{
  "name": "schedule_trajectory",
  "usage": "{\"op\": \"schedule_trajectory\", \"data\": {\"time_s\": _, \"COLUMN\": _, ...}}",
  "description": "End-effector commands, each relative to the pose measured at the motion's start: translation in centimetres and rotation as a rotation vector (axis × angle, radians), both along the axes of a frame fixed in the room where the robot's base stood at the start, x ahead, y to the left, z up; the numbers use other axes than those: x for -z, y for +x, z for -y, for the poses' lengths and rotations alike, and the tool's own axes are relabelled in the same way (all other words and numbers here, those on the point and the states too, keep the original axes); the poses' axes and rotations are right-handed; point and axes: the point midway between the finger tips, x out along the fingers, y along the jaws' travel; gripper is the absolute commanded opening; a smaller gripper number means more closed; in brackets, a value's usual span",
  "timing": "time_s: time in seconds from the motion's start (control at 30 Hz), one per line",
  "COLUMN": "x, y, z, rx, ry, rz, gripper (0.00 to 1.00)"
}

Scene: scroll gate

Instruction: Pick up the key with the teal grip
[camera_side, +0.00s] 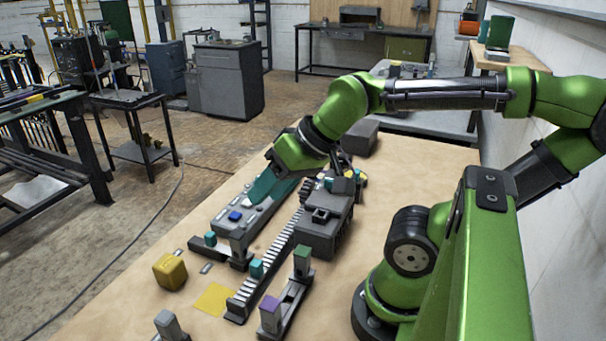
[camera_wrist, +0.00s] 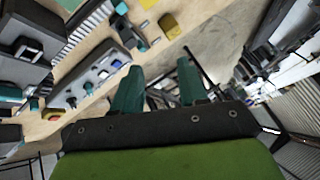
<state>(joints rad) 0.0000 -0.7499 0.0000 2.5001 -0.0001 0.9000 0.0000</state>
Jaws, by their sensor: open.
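My gripper (camera_side: 264,190) has teal fingers and hangs over the grey panel on the far side of the toothed rack. In the wrist view my gripper (camera_wrist: 158,65) is open, with nothing between its fingers. More than one teal piece shows, and I cannot tell for sure which is the key's grip. One teal block (camera_side: 257,268) sits at the near end of the rack. Another teal block (camera_side: 210,239) sits on a dark bar beside a grey block. A teal piece also shows beside the rack in the wrist view (camera_wrist: 120,8). My gripper is apart from both blocks.
The toothed rack (camera_side: 272,249) runs beside a dark grey housing (camera_side: 322,226). The grey panel (camera_side: 223,222) has a blue button. Green (camera_side: 302,258) and purple (camera_side: 270,308) blocks stand nearer. A yellow cube (camera_side: 170,271) and yellow square (camera_side: 212,299) lie near the table's left edge.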

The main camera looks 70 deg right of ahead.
Motion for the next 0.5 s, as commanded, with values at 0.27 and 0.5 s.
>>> {"op": "schedule_trajectory", "data": {"time_s": 0.27, "x": 0.0, "y": 0.0, "z": 0.0, "rx": 0.0, "ry": 0.0, "rz": 0.0, "gripper": 0.62}}
{"op": "schedule_trajectory", "data": {"time_s": 0.5, "x": 0.41, "y": 0.19, "z": 0.75, "rx": 0.031, "ry": 0.001, "rz": -0.017, "gripper": 0.62}}
